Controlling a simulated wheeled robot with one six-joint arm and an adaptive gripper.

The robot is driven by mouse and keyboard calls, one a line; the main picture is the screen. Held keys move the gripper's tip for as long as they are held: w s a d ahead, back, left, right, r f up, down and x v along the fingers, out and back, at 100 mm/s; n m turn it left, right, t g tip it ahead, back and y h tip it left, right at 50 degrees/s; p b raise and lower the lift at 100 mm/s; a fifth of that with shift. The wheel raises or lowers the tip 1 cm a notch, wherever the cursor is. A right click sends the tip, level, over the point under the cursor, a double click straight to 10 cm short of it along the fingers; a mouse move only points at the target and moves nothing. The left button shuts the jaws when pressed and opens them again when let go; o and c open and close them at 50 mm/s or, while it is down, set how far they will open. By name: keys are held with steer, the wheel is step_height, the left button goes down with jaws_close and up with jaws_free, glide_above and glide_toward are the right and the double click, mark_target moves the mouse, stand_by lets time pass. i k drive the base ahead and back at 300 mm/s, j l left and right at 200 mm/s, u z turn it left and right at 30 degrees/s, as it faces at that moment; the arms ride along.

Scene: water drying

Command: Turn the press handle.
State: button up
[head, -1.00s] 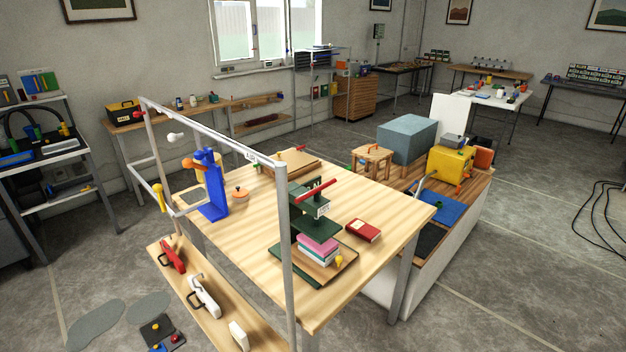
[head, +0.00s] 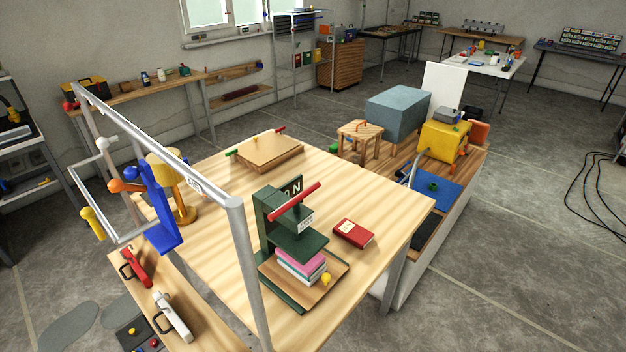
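The press (head: 272,228) is a dark green frame standing on the wooden table, right of the grey metal post. Its red handle (head: 295,202) is a bar across the top, slanting up to the right. Under the press plate lies a stack of pink, white and teal books or pads (head: 301,264) on a brown board with a small yellow knob (head: 326,279). A white label hangs below the handle. My gripper is not in view, so nothing shows touching the handle.
A grey metal frame (head: 246,270) stands at the table's near left edge, in front of the press. A red book (head: 353,233) lies right of the press. A blue stand (head: 160,208) and a wooden board (head: 265,151) are on the left and back. Bare tabletop lies between.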

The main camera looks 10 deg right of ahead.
mark_target(295, 203)
steer(key=i+l, duration=0.15)
steer(key=l, duration=0.2)
steer(key=i+l, duration=0.35)
steer(key=l, duration=0.3)
steer(key=i+l, duration=0.15)
steer(key=l, duration=0.2)
steer(key=u, duration=0.05)
